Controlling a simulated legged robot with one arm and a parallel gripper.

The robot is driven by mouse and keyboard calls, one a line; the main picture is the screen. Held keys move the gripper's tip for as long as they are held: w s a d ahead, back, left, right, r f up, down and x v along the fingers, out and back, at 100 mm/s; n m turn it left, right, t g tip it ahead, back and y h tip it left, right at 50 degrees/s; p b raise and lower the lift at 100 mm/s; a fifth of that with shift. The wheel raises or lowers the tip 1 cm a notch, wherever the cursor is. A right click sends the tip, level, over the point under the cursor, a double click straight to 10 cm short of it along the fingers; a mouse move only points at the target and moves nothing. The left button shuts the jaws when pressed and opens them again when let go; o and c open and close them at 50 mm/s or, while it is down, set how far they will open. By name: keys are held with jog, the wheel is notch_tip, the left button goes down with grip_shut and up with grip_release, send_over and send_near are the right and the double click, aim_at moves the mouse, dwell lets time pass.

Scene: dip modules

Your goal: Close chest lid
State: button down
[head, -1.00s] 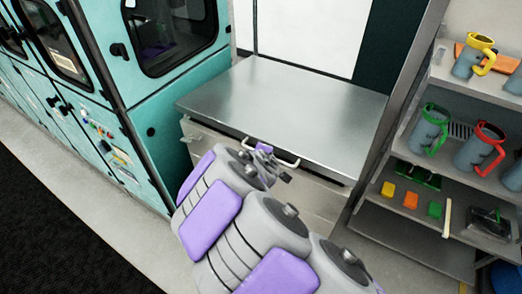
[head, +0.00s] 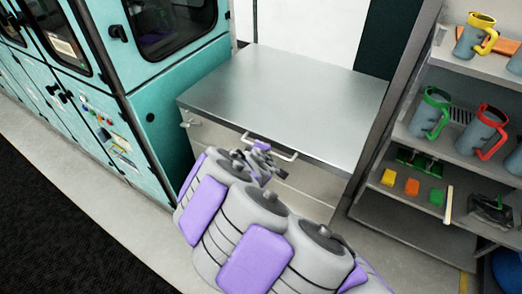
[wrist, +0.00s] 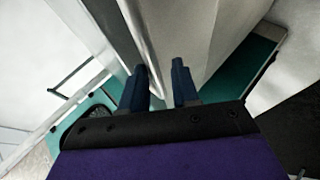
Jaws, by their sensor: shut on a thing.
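The chest (head: 315,190) is a pale cabinet-like box with a flat grey metal lid (head: 290,95) on top. The lid lies about level over the box; I cannot tell whether a thin gap is left under it. A pale bar handle (head: 285,155) runs along the front, just under the lid's edge. My gripper (head: 262,148) is at the left part of this handle. In the wrist view my two dark blue fingers (wrist: 158,72) stand a little apart, with a pale edge between them. They look shut on the handle, though the contact is partly hidden.
A teal cabinet (head: 175,85) with dark windows stands close on the left. On the right, an open shelf (head: 415,145) holds mugs with coloured handles and small coloured blocks. The pale floor (head: 120,225) at the front left is clear.

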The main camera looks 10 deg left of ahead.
jog(key=c, duration=1.2)
grip_release()
jog(key=shift+s+d+f, duration=0.1)
jog(key=shift+s+f, duration=0.2)
jog(key=shift+f, duration=0.45)
jog(key=shift+o, duration=0.4)
jog(key=shift+w, duration=0.1)
jog(key=shift+w+a, duration=0.15)
jog(key=shift+a, duration=0.1)
jog(key=shift+w+d+r, duration=0.1)
jog(key=shift+w+r, duration=0.05)
jog(key=shift+r, duration=0.1)
